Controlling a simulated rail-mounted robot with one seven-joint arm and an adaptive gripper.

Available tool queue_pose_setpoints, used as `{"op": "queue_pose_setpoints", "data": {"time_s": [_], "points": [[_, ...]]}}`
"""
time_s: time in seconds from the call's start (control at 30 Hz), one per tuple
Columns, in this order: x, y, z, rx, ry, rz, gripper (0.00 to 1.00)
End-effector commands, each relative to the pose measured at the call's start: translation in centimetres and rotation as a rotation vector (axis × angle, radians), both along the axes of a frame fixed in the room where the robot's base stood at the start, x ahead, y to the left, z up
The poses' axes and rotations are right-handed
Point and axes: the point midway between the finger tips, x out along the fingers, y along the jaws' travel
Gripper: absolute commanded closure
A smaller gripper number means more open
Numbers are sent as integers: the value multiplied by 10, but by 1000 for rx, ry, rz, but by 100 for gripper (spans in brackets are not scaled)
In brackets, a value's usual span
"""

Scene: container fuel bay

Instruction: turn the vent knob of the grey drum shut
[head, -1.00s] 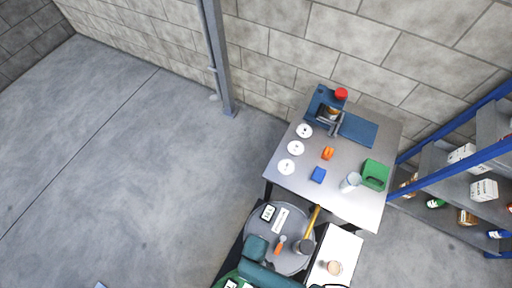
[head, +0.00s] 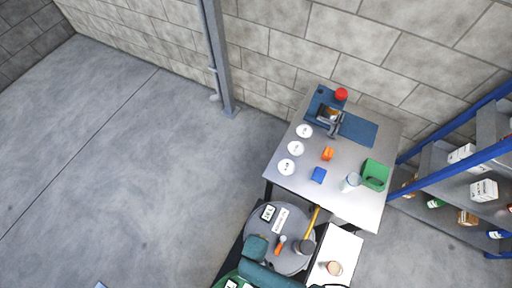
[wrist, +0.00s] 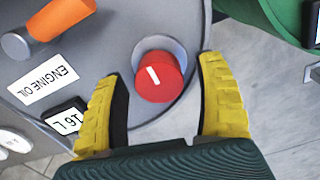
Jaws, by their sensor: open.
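The grey drum (head: 263,228) stands at the bottom centre of the head view, with its top also filling much of the wrist view (wrist: 110,45). Its red vent knob (wrist: 160,78) sits on a pale round base near the drum's rim. A short white mark on the knob runs slightly slanted, nearly up and down in the picture. My gripper (wrist: 158,72) is open, with one yellow finger on each side of the knob and a visible gap to each. I cannot tell how far the fingertips are above the lid. I cannot make out the knob in the head view.
An orange handle (wrist: 60,17) and an "ENGINE OIL" label (wrist: 43,85) are on the lid. A green drum (wrist: 285,15) stands close by. A hammer (head: 307,245) lies near the drum. A steel table (head: 345,207) stands behind; open floor lies left.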

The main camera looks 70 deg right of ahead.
Motion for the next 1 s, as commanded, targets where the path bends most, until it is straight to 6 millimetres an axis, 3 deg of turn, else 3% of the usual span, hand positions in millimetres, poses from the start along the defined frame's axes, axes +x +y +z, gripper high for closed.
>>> {"op": "queue_pose_setpoints", "data": {"time_s": [0.17, 0.4, 0.6, 1.0], "points": [[1, 0, 14, 0, -3, 0, 29], [1, 0, 73, 0, -5, 0, 29], [0, 0, 111, 0, -2, 0, 29], [0, 0, 120, 0, 0, 0, 29]]}}
